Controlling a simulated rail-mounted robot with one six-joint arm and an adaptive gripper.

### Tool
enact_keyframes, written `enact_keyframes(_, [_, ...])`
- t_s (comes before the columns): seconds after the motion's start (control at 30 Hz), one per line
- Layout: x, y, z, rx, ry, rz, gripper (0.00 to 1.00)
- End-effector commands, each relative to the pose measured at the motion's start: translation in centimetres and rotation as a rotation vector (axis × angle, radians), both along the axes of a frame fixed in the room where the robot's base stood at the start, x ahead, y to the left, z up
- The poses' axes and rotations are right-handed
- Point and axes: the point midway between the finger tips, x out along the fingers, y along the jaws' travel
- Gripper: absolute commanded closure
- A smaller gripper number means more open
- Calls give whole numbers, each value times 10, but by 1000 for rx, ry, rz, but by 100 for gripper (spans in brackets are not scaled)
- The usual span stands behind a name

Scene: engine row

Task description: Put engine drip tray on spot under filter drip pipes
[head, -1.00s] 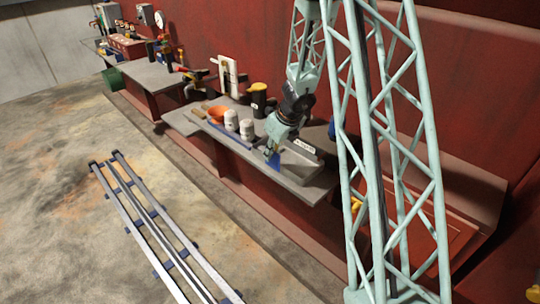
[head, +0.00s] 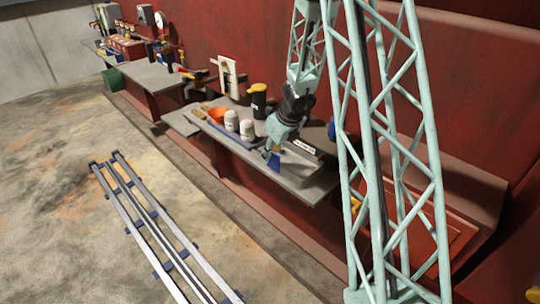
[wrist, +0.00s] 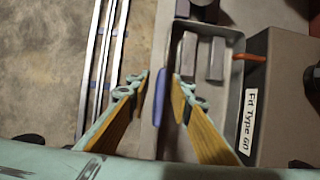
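A grey open tray (wrist: 237,18) with upright walls shows in the wrist view and holds grey metal blocks (wrist: 188,52). I cannot tell for certain that it is the engine drip tray. In the head view a grey tray-like shape (head: 300,168) lies at the bench's right end, partly hidden. A long blue piece (wrist: 160,95) stands along the tray's left side. My gripper (wrist: 160,82) has one fingertip on each side of this blue piece, with narrow gaps showing, and looks open. In the head view my gripper (head: 270,153) is low over the bench. I cannot make out the filter drip pipes.
White canisters (head: 247,130), an orange bowl (head: 217,115) and a yellow-topped black container (head: 258,100) stand left of my gripper on the bench. Rails (head: 160,220) lie on the open floor.

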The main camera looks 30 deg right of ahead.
Motion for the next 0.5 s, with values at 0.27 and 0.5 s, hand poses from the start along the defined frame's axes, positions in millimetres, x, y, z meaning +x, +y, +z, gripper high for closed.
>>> enact_keyframes(0.27, [-10,-3,31,-2,-2,1,80])
enact_keyframes(0.5, [-22,-6,60,-1,-1,0,80])
